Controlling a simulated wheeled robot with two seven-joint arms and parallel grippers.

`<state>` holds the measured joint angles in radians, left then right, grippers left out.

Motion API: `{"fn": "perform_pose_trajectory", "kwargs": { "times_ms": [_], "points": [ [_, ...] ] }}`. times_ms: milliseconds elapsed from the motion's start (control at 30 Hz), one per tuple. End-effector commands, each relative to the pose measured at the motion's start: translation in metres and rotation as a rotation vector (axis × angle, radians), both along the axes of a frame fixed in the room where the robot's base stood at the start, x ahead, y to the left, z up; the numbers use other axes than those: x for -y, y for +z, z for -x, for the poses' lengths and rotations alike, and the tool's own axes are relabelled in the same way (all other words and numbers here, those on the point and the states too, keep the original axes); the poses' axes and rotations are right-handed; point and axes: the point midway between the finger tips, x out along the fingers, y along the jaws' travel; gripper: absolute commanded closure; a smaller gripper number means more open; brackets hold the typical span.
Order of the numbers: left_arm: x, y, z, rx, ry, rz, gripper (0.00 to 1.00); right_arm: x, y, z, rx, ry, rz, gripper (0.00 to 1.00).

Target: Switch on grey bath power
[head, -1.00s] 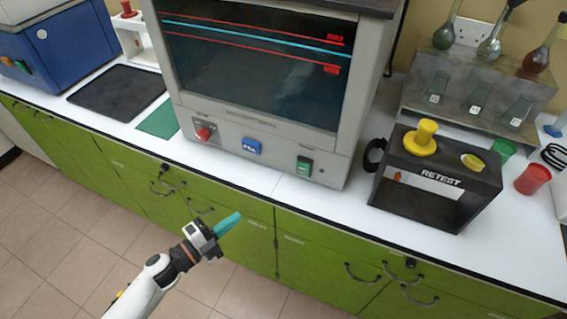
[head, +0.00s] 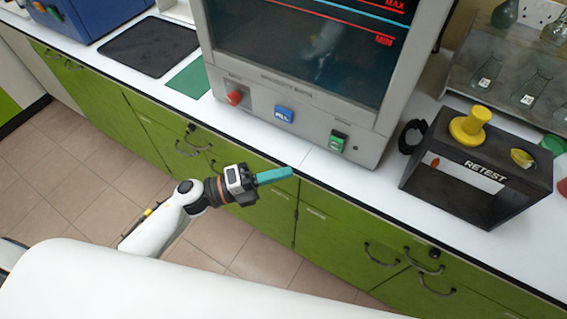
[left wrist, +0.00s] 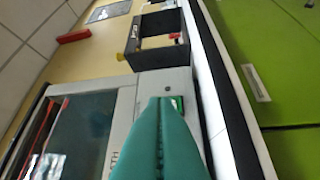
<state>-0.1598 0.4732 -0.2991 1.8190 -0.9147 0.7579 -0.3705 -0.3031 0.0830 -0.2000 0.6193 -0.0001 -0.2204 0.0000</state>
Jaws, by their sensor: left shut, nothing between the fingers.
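The grey bath (head: 300,110) stands on the white counter, with a dark window marked MAX and MIN. Its front panel carries a red knob (head: 234,98) at left, a blue button (head: 284,114) in the middle and a green switch (head: 337,142) at right. My left gripper (head: 290,173) has teal fingers, pressed together and empty, in front of the counter edge, below and left of the green switch and apart from it. In the left wrist view the shut fingers (left wrist: 160,140) point towards the bath's panel and partly cover the green switch (left wrist: 177,104). My right gripper is not seen.
A black RETEST box (head: 475,205) with a yellow knob stands right of the bath. A glassware rack (head: 460,75) is behind it. A black mat (head: 150,47) and a green mat (head: 190,78) lie left. Green cabinets (head: 330,225) with handles are below the counter.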

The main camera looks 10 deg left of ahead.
Motion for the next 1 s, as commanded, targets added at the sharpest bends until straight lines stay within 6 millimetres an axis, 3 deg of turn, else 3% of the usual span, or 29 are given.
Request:
{"fn": "perform_pose_trajectory", "kwargs": {
  "times_ms": [367, 600, 1000],
  "points": [
    [0.07, 0.016, -0.037, 0.003, 0.001, 0.003, 1.0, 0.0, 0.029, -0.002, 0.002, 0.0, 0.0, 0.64],
    [0.077, 0.018, -0.066, 0.0, 0.001, 0.0, 1.0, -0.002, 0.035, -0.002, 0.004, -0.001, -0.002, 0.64],
    [0.078, 0.018, -0.071, 0.0, 0.001, 0.0, 1.0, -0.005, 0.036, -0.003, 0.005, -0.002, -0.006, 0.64]
  ]
}}
